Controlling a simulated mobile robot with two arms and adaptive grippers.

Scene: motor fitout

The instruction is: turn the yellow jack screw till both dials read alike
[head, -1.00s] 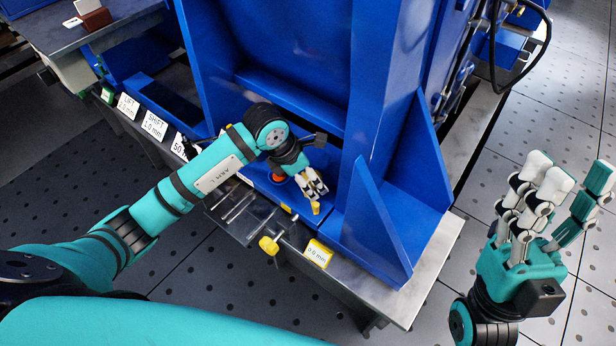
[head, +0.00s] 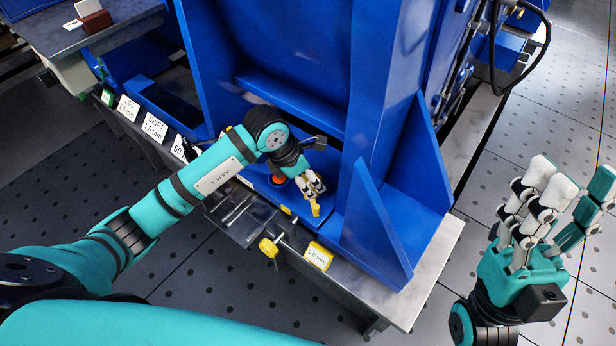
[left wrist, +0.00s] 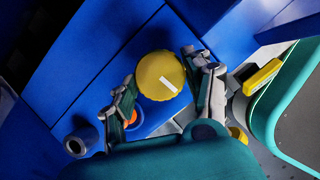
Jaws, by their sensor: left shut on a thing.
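My left gripper (head: 312,190) is shut on a yellow knob (head: 315,207) above the blue foot of the frame. In the left wrist view this knob (left wrist: 160,76) is a round yellow head with a white mark, between the two fingers. A second yellow knob (head: 268,246) sits on a short rod at the bench's front edge, apart from the gripper. Which knob is the jack screw is not labelled. A yellow-edged card (head: 318,254) beside it appears to read 0.0 mm. I cannot make out any dial faces. My right gripper (head: 570,185) is open and empty, right of the bench.
The tall blue frame (head: 290,45) stands close behind my left gripper, with a slanted blue rib (head: 381,225) to its right. An orange part (head: 278,179) is beside the gripper. White cards (head: 155,127) line the bench edge at left. The floor at right is clear.

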